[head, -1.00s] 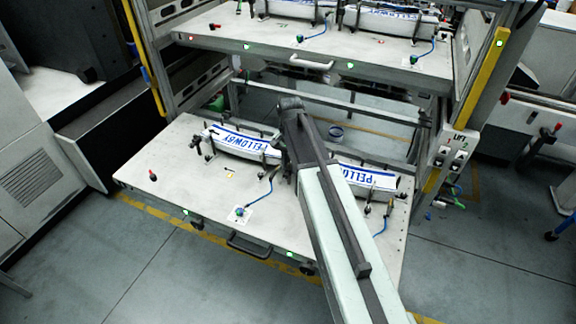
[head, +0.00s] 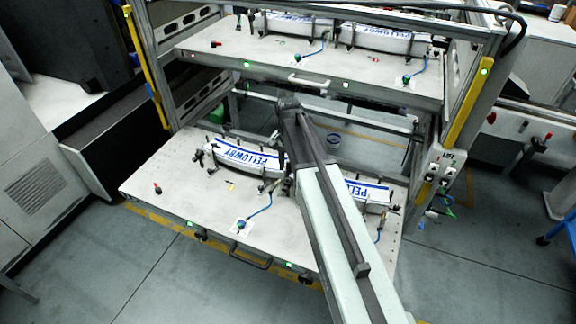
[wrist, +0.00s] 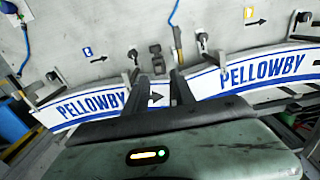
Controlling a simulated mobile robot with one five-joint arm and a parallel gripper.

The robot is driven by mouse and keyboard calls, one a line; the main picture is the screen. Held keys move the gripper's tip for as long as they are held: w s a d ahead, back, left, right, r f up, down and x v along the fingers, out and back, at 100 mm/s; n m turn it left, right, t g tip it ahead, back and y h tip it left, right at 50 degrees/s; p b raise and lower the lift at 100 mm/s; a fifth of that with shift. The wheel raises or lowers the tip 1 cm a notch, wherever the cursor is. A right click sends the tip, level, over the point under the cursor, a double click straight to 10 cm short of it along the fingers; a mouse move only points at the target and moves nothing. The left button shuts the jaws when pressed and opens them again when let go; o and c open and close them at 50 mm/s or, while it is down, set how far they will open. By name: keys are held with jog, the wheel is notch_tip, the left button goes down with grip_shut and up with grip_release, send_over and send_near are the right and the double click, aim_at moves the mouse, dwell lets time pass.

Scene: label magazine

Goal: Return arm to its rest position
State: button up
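My arm reaches up from the bottom of the head view over the lower shelf (head: 180,205). Its dark end, with my gripper, is near the gap between two white label stacks with blue PELLOWBY print, the left stack (head: 243,160) and the right stack (head: 372,193); the arm covers part of the right one. In the wrist view, my gripper (wrist: 161,82) has two dark fingers standing apart. An arrow-marked white end shows between or behind them, next to the left stack (wrist: 85,107). The right stack (wrist: 262,72) is beyond the right finger. I see nothing clamped.
An upper shelf (head: 240,66) with more label stacks overhangs behind the lower one. Yellow-edged rack posts (head: 470,100) and a lift switch box (head: 437,170) stand at right. Blue cables and small pegs are on the shelf. The floor (head: 90,265) in front is clear.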

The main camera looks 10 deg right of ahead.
jog(key=shift+r, duration=0.1)
dwell(0.3)
jog(key=shift+s+a, duration=0.15)
jog(key=s+n, duration=0.7)
jog(key=s, duration=0.8)
jog(key=shift+a, duration=0.45)
